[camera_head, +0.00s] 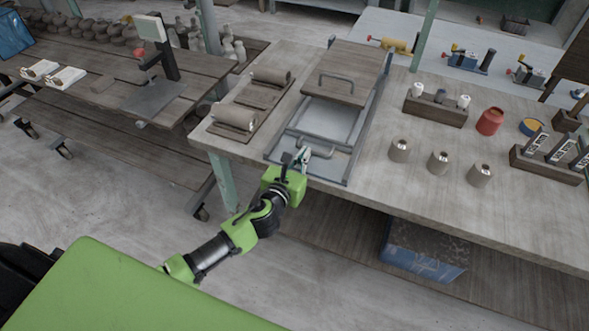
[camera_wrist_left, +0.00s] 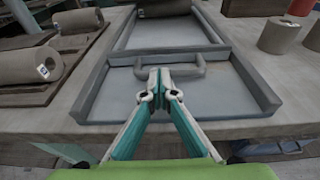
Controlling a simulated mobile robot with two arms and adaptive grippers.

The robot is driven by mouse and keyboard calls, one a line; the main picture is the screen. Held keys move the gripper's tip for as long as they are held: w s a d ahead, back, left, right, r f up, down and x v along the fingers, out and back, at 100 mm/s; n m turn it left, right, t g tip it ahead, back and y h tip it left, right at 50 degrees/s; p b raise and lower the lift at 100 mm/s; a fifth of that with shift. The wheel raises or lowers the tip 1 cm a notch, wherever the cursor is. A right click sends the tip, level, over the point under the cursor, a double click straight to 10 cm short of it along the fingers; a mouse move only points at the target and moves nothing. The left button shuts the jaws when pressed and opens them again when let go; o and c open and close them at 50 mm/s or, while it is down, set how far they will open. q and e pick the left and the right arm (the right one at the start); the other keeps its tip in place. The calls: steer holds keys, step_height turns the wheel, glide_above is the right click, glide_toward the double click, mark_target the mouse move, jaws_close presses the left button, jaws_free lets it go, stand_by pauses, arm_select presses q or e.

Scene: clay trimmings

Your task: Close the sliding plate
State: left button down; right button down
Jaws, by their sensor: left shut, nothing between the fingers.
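A long grey metal frame (camera_head: 377,100) lies on the worktable, with a wooden plate (camera_head: 350,62) over its far part. The wooden plate has a dark bar handle (camera_head: 341,84). Nearer, a grey panel inside the frame has a crossbar and a grey handle (camera_head: 309,138), also in the left wrist view (camera_wrist_left: 199,69). I cannot tell which panel is the sliding plate. My left gripper (camera_head: 304,154) is shut and empty at the near end of the frame. In the left wrist view its fingertips (camera_wrist_left: 160,84) overlap the handle's near side; contact is unclear. My right gripper is out of view.
Clay rolls (camera_head: 236,117) lie on boards left of the frame. Several clay cylinders (camera_head: 438,162), a wooden holder (camera_head: 435,107) and a red jar (camera_head: 490,121) stand to its right. The tabletop just right of the frame is clear.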

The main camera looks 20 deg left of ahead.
mark_target(313, 138)
arm_select(q)
steer(key=x, duration=0.3)
steer(key=r+x, duration=0.1)
steer(key=x, duration=0.3)
steer(key=shift+w+d+r, duration=0.1)
steer(key=shift+w+r, duration=0.1)
steer(key=shift+w, duration=0.05)
steer(key=shift+s, duration=0.1)
